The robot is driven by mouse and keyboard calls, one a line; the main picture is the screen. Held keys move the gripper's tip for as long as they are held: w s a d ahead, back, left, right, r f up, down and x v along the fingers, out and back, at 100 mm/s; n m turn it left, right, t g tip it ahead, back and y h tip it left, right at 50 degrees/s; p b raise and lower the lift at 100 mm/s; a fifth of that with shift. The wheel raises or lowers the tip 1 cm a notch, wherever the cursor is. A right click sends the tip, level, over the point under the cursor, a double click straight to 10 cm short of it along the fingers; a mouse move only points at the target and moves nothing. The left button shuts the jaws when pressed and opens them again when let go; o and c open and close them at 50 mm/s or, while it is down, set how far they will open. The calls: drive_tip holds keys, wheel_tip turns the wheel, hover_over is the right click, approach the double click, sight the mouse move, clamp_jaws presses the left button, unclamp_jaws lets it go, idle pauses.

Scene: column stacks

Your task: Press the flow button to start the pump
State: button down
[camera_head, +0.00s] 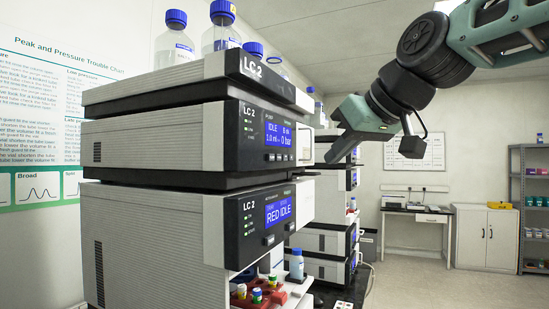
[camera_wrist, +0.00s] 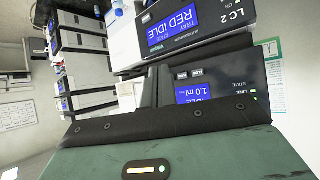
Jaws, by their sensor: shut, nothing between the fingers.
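The upper LC 2 module (camera_head: 160,135) has a black front panel with a blue screen (camera_head: 279,135) reading IDLE, 1.0 ml and 0 bar. The panel shows upside down in the wrist view, its screen (camera_wrist: 205,92) partly hidden by my gripper's body.
A lower LC 2 module (camera_head: 160,240) shows RED IDLE, with a tray of vials (camera_head: 260,296) below it. Bottles (camera_head: 175,47) stand on top of the stack. More instrument stacks (camera_head: 330,240) stand behind. Open floor (camera_head: 430,285) lies to the right.

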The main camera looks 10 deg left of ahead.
drive_tip(key=p, duration=0.5)
approach(272, 166)
wheel_tip(272, 166, down, 3)
drive_tip(key=w, duration=0.2)
drive_tip(key=shift+w+a+p, duration=0.4)
drive_tip(key=shift+a, duration=0.15)
drive_tip(key=shift+a, duration=0.1)
idle(1.1)
drive_tip(key=shift+w+a, duration=0.15)
drive_tip(key=shift+a, duration=0.15)
drive_tip(key=shift+w+a+p, duration=0.1)
drive_tip(key=shift+a+p, duration=0.25)
drive_tip(key=shift+a, duration=0.05)
idle(0.7)
drive_tip(key=shift+d, duration=0.15)
drive_tip(key=shift+s+d+b, duration=0.3)
drive_tip(key=shift+d+b, duration=0.2)
drive_tip(key=shift+d, duration=0.1)
